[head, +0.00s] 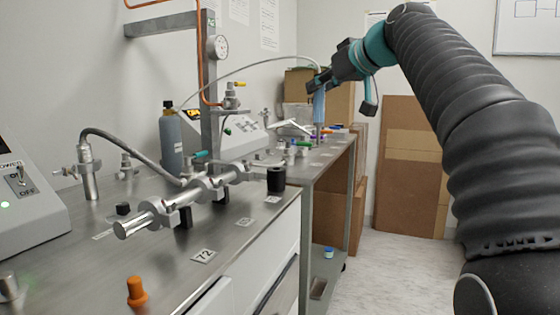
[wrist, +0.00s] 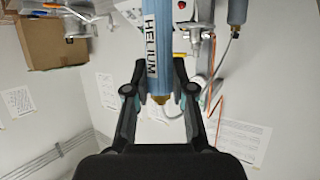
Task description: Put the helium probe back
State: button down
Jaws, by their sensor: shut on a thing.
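The helium probe (head: 319,106) is a light-blue cylinder, roughly upright, with a thin metal tip pointing down. It shows over the far end of the bench, where I cannot tell whether its tip touches anything. My gripper (head: 318,82) is shut around its upper part. In the wrist view the probe (wrist: 153,38) bears the word HELIUM and has a brass end. My gripper's fingers (wrist: 158,84) close on both sides of it there. A pale hose (head: 262,66) arcs left from the probe's top.
The near steel bench (head: 150,250) carries a metal pipe assembly (head: 185,200), a black cup (head: 275,180), and an orange knob (head: 137,292). A grey gas bottle (head: 171,145) stands beside a metal post (head: 209,100). Cardboard (head: 405,170) leans at the wall. Floor at right is clear.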

jog(key=w+a+f+b, duration=0.2)
jog(key=a+f, duration=0.7)
jog(key=f, duration=0.1)
jog(key=shift+w+a, duration=0.2)
jog(key=shift+a, duration=0.1)
jog(key=shift+f+b, duration=0.15)
jog(key=shift+b, duration=0.15)
jog(key=shift+f+b, duration=0.3)
jog(key=shift+f, duration=0.05)
jog(key=c, duration=1)
grip_release()
jog(key=shift+r, duration=0.1)
